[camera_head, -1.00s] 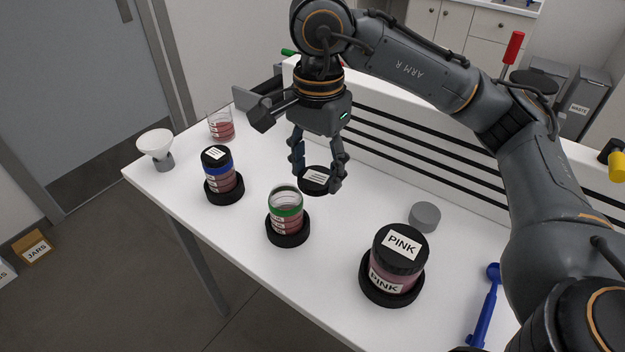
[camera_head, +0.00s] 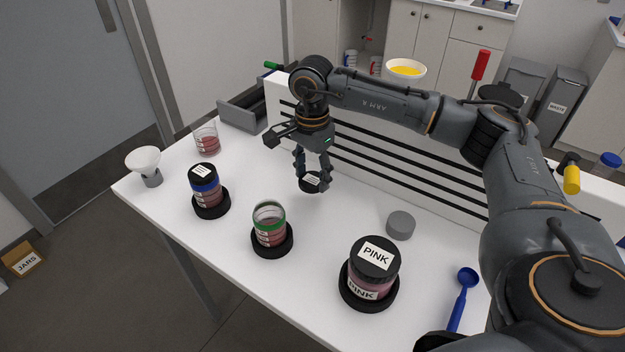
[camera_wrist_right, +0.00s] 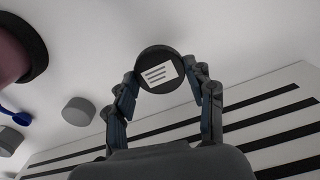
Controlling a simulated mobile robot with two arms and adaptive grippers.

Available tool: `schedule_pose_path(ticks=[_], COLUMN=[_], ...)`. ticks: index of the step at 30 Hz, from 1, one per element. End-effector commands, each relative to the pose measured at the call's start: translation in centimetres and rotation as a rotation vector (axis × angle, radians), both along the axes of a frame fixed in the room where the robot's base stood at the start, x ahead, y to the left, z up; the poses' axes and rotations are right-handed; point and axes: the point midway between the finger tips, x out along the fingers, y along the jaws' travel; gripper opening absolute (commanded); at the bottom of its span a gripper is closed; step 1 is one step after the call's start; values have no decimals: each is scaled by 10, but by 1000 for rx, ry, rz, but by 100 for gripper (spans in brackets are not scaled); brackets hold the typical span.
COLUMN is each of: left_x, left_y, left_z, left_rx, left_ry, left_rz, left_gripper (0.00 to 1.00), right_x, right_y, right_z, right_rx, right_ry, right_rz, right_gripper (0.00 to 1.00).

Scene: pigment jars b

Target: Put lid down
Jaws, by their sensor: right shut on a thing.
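My right gripper (camera_head: 312,176) is shut on a black lid (camera_head: 309,187) with a white lined label. The lid is close over the white table or on it; I cannot tell whether it touches. In the right wrist view the fingers grip the lid (camera_wrist_right: 146,82) from both sides, label facing the camera. The open jar with a green band (camera_head: 269,222) stands uncovered in a black ring, nearer the camera and left of the lid. My left gripper is not in view.
A blue-banded lidded jar (camera_head: 206,186), a beaker (camera_head: 207,141) and a white funnel (camera_head: 143,160) stand left. The lidded PINK jar (camera_head: 373,268), a grey cylinder (camera_head: 400,225) and a blue scoop (camera_head: 461,297) are right. A slatted panel (camera_head: 375,168) runs behind; bare table surrounds the lid.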

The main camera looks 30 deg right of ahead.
Motion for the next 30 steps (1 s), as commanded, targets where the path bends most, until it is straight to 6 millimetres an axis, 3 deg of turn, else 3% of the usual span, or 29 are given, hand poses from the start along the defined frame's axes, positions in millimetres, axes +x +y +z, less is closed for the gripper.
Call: schedule_pose_path(ticks=[12,28,29,30], left_x=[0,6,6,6], left_y=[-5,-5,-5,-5], left_z=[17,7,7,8], left_rx=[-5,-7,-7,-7], left_ry=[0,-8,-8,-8], left_rz=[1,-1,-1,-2], left_gripper=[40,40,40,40], right_x=[7,7,7,7], right_y=[-6,-6,-6,-6], right_z=[-41,-52,-52,-51], right_rx=[-1,0,0,0], right_ry=[1,0,0,0], right_rz=[2,1,1,1], right_gripper=[0,0,56,64])
